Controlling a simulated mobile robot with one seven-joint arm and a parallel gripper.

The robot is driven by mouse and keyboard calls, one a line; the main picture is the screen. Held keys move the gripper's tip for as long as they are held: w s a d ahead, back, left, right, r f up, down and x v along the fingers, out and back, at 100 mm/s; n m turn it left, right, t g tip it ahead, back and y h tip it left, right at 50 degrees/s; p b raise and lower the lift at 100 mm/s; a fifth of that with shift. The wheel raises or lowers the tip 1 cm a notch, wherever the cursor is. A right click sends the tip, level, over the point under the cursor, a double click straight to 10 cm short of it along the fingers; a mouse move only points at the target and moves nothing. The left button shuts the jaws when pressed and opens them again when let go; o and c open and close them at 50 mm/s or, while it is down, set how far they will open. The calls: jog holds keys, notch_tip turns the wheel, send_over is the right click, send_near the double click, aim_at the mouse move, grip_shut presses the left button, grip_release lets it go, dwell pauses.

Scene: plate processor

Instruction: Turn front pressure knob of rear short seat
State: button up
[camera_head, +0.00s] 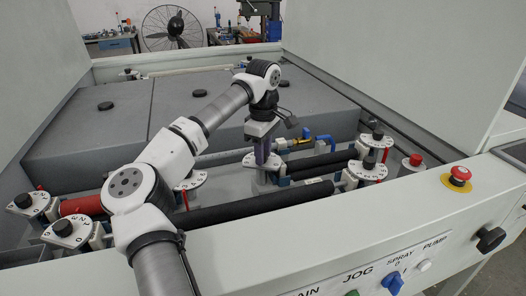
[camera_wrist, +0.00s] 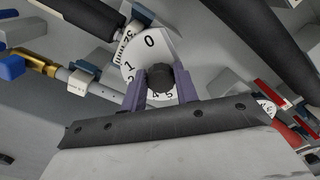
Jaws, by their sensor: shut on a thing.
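The knob is a black cap on a white numbered dial (camera_wrist: 150,48), with 0, 1, 4 and 5 readable in the wrist view. My gripper (camera_wrist: 160,82) has its two purple fingers on either side of the black knob (camera_wrist: 161,77), shut on it. In the head view my gripper (camera_head: 261,152) points down onto this white dial (camera_head: 250,161), in the middle of the machine's roller bay. The fingers and wrist hide the knob in the head view.
Other dialled knobs stand at the right (camera_head: 367,171) and left (camera_head: 62,228). A long black roller (camera_head: 262,205) lies in front of my gripper. The front panel carries a red emergency button (camera_head: 460,173) and a blue switch (camera_head: 392,284). Grey covers (camera_head: 200,95) lie behind.

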jog(key=shift+n, duration=0.4)
jog(key=n, duration=0.4)
jog(key=shift+w+n+p, duration=0.1)
jog(key=shift+n+p, duration=0.25)
jog(key=shift+n, duration=0.05)
jog(key=n, duration=0.6)
jog(key=shift+w, duration=0.1)
jog(key=n, duration=0.6)
jog(key=shift+w+a+n, duration=0.1)
jog(key=shift+a+n, duration=0.05)
jog(key=shift+n, duration=0.25)
jog(key=n+b, duration=0.1)
jog(key=n, duration=0.4)
jog(key=o, duration=1)
